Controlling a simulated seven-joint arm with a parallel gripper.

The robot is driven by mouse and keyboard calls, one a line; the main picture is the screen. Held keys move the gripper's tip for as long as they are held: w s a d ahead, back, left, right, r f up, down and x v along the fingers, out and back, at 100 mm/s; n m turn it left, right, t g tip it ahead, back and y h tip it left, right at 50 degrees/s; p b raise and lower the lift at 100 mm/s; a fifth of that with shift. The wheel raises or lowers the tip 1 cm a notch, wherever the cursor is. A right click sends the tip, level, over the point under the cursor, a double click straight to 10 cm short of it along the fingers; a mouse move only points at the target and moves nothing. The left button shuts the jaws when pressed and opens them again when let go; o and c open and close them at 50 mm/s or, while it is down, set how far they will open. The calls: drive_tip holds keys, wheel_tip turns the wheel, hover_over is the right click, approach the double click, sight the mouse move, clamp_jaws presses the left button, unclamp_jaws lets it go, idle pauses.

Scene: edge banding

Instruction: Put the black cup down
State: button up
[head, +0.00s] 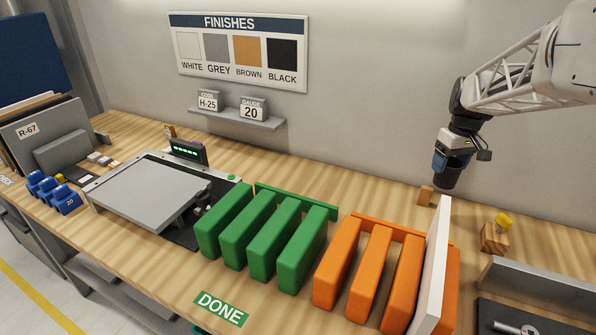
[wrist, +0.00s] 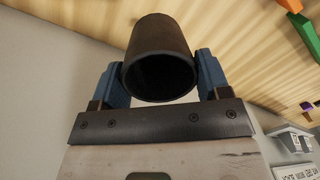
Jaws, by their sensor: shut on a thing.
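The black cup (head: 446,178) is at the right of the head view, below my gripper (head: 453,160). In the wrist view the black cup (wrist: 160,38) sits between the two blue fingers of my gripper (wrist: 162,75), its dark open mouth facing the camera. My gripper is shut on the cup's sides. The cup is at the back of the wooden bench (head: 375,190), near the wall. Whether its base touches the bench cannot be told.
A small wooden block (head: 425,195) stands close to the cup. A white panel (head: 432,255) stands among several orange rack blocks (head: 372,270) in front. A wooden block with a yellow top (head: 503,221) is to the right. Green rack blocks (head: 262,240) stand left.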

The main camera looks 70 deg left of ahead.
drive_tip(key=s+a, duration=0.3)
drive_tip(key=s+a+f+n, duration=0.1)
drive_tip(key=s+a, duration=0.1)
drive_tip(key=a, duration=0.1)
drive_tip(key=s+a+f+n, duration=0.1)
drive_tip(key=s+a, duration=0.2)
drive_tip(key=a, duration=0.1)
drive_tip(key=shift+s+f, duration=0.15)
drive_tip(key=shift+s, duration=0.2)
hover_over(389, 202)
drive_tip(key=shift+f, duration=2.5)
drive_tip(key=shift+f, duration=2.5)
drive_tip(key=shift+f, duration=0.15)
drive_tip(key=o, duration=0.9)
